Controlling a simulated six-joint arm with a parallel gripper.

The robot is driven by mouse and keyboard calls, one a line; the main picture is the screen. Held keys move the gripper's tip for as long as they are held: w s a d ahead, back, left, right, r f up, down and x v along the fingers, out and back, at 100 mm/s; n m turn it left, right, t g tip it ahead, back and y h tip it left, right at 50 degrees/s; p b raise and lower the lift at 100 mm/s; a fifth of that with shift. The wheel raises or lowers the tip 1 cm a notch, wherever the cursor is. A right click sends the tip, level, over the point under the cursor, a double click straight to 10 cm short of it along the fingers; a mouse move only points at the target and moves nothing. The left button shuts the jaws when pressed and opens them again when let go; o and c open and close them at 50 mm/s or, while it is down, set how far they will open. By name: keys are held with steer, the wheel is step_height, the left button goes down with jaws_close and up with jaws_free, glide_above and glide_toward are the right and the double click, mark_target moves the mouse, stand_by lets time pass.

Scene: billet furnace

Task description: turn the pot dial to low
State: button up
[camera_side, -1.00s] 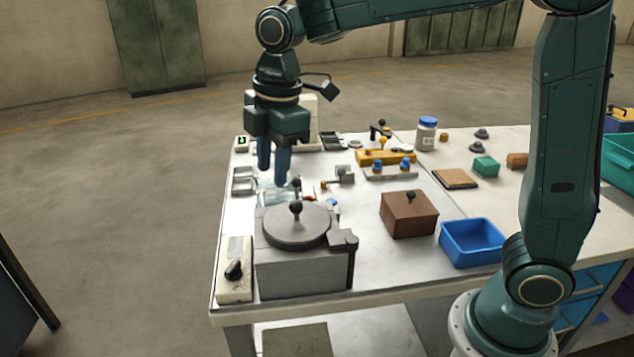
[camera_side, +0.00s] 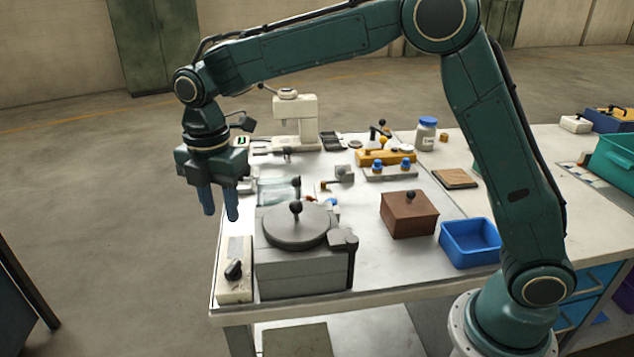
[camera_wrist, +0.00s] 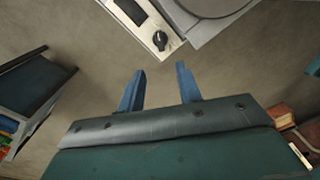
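The pot dial is a black knob (camera_side: 234,270) on a cream control box (camera_side: 235,286) at the table's front left corner, left of the grey furnace pot (camera_side: 300,266). The dial also shows in the wrist view (camera_wrist: 160,40), near the top, beyond my fingertips. My gripper (camera_side: 220,213) hangs above and behind the dial, near the table's left edge, fingers pointing down. Its two blue fingers stand apart with nothing between them in the wrist view (camera_wrist: 159,70). They do not touch the dial. The markings on the control box are too small to read.
The round pot lid (camera_side: 296,226) with its black knob stands right of the dial. A brown lidded box (camera_side: 408,217) and a blue bin (camera_side: 471,244) are farther right. A cream press-like machine (camera_side: 295,122) stands at the back. Bare floor lies left of the table.

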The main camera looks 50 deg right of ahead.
mark_target(232, 266)
step_height(232, 266, down, 13)
steer(key=shift+f, duration=0.15)
stand_by(0.5)
jaws_close()
